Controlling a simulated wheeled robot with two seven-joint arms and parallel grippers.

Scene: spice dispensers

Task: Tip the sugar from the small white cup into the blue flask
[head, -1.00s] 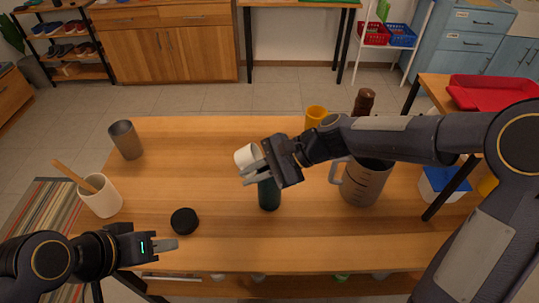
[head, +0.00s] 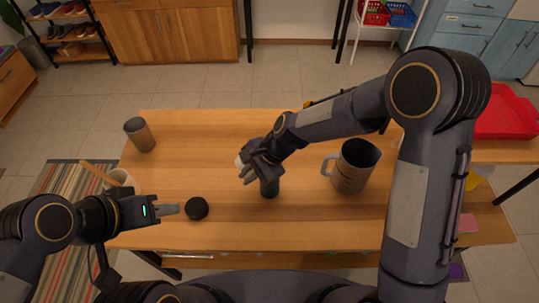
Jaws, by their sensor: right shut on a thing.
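The small white cup (head: 239,161) is held in my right gripper (head: 247,174), which is mostly seen from above and hides much of the cup. The flask (head: 269,187) looks dark blue-green and stands on the table just below and right of the cup, its top hidden behind the gripper. I cannot see the sugar or the flask's mouth. My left gripper (head: 168,210) is low over the table's left side, just left of a round black lid-like piece (head: 196,208), and nothing shows in it; its finger gap cannot be made out.
A grey measuring jug (head: 354,168) stands right of the flask, close to my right forearm. A brown-grey tumbler (head: 140,135) is at the back left. The table's middle left is clear.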

